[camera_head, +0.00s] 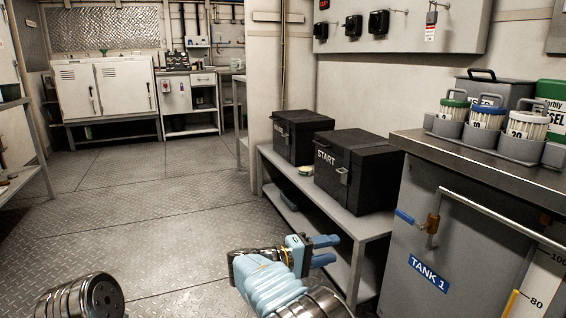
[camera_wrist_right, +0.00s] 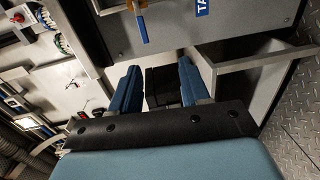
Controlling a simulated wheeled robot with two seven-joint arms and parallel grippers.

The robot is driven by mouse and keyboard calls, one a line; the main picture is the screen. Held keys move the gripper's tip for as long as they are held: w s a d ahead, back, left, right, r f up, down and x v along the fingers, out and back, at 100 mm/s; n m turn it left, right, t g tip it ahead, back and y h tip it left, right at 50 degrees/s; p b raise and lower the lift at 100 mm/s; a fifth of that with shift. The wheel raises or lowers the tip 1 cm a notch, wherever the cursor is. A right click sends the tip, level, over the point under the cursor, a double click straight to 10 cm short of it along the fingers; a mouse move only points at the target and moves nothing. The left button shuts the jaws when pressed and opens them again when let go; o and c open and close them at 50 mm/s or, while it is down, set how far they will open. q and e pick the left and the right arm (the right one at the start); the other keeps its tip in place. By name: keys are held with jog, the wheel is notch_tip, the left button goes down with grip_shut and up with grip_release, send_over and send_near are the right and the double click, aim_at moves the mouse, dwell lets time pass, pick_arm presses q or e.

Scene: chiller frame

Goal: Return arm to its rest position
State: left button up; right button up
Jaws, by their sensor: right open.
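My right gripper (camera_head: 326,250) is in the lower middle of the head view, at the end of my light-blue right arm. Its two blue fingers point right, toward the low grey bench. They are apart, with nothing between them. In the right wrist view the open fingers (camera_wrist_right: 153,88) frame a dark box further off. The gripper touches nothing that I can see. My left gripper is not in view; only a dark metallic round part shows at the lower left of the head view.
A grey bench (camera_head: 378,225) holds two black boxes, one marked START (camera_head: 356,170). To its right stands the TANK 1 cabinet (camera_head: 405,240) with a protruding handle (camera_head: 480,208). White cabinets (camera_head: 105,90) stand at the back left. The diamond-plate floor (camera_head: 150,220) is clear.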

jog(key=s+d+f+n+g+y+p, duration=0.1)
jog(key=s+d+f+g+y+p, duration=0.2)
jog(key=f, duration=0.7)
jog(key=s+d+f+n+g+y+p, duration=0.1)
jog(key=s+d+f+n+y, duration=0.2)
jog(key=f, duration=0.7)
jog(key=s+f+m+g+y+p, duration=0.2)
jog(key=s+f+g+y+p, duration=0.15)
jog(key=s+f+y, duration=0.4)
jog(key=s+a+m+t+y+p, duration=0.1)
jog(key=s+a+m+y+p, duration=0.1)
jog(key=s, duration=0.6)
jog(key=s+a+m+y+p, duration=0.3)
jog(key=s+m, duration=0.3)
jog(key=s, duration=0.2)
jog(key=shift+s+t+y+p, duration=0.25)
jog(key=shift+t+y+p, duration=0.1)
jog(key=shift+y, duration=0.3)
jog(key=shift+r, duration=0.1)
